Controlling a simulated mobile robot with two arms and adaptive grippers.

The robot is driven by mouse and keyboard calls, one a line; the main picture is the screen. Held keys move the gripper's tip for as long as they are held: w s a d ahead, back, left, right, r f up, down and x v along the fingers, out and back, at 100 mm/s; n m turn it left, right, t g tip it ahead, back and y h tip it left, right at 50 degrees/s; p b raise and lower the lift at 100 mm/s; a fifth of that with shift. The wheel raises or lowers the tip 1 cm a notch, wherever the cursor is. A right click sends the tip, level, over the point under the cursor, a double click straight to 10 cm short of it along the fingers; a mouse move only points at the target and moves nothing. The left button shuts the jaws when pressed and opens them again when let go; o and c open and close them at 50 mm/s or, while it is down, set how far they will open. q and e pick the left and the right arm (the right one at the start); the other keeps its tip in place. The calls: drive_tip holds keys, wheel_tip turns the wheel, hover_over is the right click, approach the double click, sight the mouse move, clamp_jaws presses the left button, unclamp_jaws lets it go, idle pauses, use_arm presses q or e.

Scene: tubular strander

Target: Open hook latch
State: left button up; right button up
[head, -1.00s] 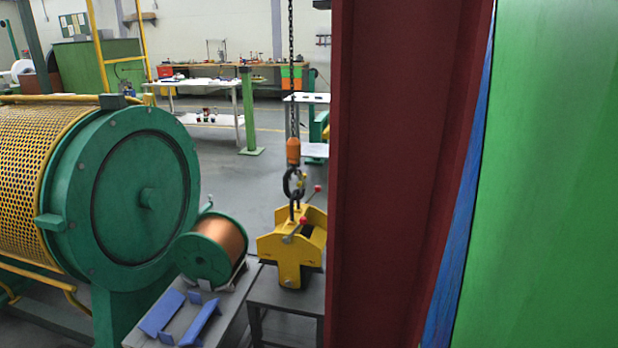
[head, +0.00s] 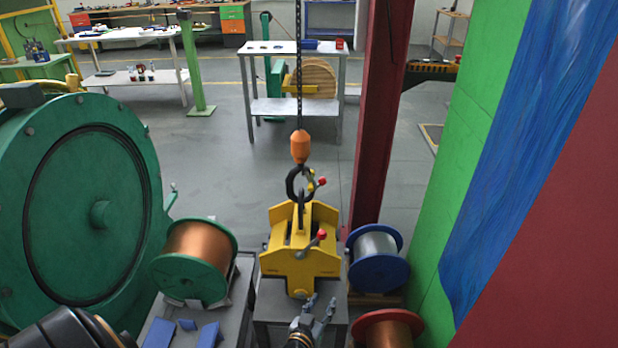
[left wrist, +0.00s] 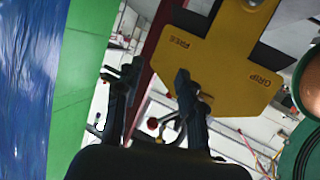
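A black hook (head: 299,183) hangs below an orange block (head: 300,147) on a chain; a lever with a red knob (head: 321,181) sits at its right side. The hook carries a yellow lifting clamp (head: 300,262), upright on a grey stand, with a second red-knobbed lever (head: 320,235). My left gripper (head: 319,304) is open and empty, low in front of the clamp and below the hook. In the left wrist view its fingers (left wrist: 156,82) are spread, with the clamp's yellow plate (left wrist: 225,50), lettered FREE and GRIP, beyond. The hook is not clear there. My right gripper is out of view.
A copper wire spool (head: 197,262) and a large green drum (head: 85,215) stand left. A blue-rimmed spool (head: 377,260) and a red-rimmed spool (head: 388,329) stand right. A dark red column (head: 377,120) and a green panel (head: 480,150) bound the right side.

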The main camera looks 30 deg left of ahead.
use_arm(q)
drive_tip(key=w+a+r+n+t+y+p, duration=0.1)
drive_tip(key=w+a+r+n+y, duration=0.1)
drive_tip(key=r, duration=0.6)
drive_tip(key=w+a+r+n+y+p, duration=0.1)
drive_tip(key=w+a+r+n+y, duration=0.15)
drive_tip(key=r, duration=0.55)
drive_tip(key=n+y, duration=0.3)
approach(310, 189)
drive_tip(key=shift+h, duration=0.45)
drive_tip(key=b+x, duration=0.2)
drive_tip(key=x, duration=0.9)
drive_tip(key=shift+a+r, duration=0.1)
drive_tip(key=shift+a, duration=0.05)
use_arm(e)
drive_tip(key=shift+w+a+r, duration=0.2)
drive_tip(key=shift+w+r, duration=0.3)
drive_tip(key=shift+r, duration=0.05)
use_arm(q)
drive_tip(key=shift+c, duration=0.4)
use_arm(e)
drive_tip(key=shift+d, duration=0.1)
use_arm(q)
clamp_jaws()
